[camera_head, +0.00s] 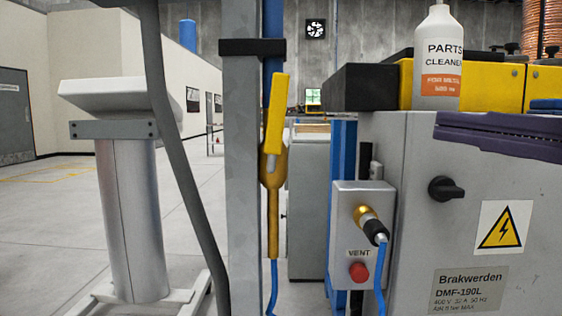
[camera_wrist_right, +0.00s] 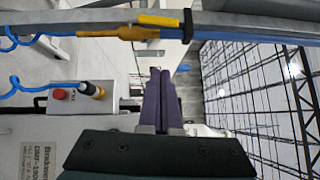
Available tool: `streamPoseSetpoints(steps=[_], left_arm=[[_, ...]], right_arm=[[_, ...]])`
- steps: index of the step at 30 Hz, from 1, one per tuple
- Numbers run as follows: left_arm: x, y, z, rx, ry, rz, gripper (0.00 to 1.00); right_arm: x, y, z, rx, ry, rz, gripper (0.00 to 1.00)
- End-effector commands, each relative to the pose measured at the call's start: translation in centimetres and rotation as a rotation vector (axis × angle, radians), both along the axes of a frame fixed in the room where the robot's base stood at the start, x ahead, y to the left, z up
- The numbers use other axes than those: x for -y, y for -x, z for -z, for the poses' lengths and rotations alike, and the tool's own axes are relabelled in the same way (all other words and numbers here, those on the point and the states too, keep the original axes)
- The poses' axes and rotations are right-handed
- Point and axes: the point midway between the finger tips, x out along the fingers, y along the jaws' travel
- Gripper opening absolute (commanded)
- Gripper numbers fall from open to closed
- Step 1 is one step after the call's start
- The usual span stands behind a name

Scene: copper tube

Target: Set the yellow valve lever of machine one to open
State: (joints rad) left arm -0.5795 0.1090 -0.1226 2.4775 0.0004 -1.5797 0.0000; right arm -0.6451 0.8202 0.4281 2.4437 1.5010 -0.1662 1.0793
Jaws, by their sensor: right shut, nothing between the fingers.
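The yellow valve lever (camera_head: 276,115) stands nearly upright, tilted slightly right, along the pipe. It is above the brass valve body (camera_head: 272,175), beside the grey post. In the right wrist view, turned sideways, the lever (camera_wrist_right: 160,20) lies near the top edge, along the post. My right gripper (camera_head: 440,127) has dark purple fingers entering from the right in the head view, in front of the grey machine. The fingers are shut and empty, well apart from the lever. In the wrist view the closed fingertips (camera_wrist_right: 160,72) point toward the post. My left gripper is not visible.
The grey machine (camera_head: 475,215) carries a black knob (camera_head: 445,189) and a parts cleaner bottle (camera_head: 437,58) on top. A vent box (camera_head: 345,225) with a red button (camera_head: 358,272) and blue hose projects between machine and post. A grey post (camera_head: 242,180) stands beside the valve.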

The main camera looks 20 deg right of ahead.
Motion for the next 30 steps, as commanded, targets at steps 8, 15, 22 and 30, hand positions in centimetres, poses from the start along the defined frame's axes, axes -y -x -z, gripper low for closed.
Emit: streamPoseSetpoints(steps=[8, 15, 22, 30], left_arm=[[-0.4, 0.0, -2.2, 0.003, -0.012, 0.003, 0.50], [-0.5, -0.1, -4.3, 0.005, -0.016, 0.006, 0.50], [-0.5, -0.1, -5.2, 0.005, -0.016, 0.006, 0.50], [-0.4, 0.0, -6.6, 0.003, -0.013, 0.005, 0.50]], right_arm=[[-1.0, -1.3, -0.9, -0.008, -0.021, -0.014, 0.00], [-2.7, -4.1, -1.2, -0.005, -0.020, -0.014, 0.00], [-4.6, -7.6, -1.2, -0.004, -0.020, -0.013, 0.00], [-7.8, -9.3, -1.5, -0.009, -0.019, -0.015, 0.00]])
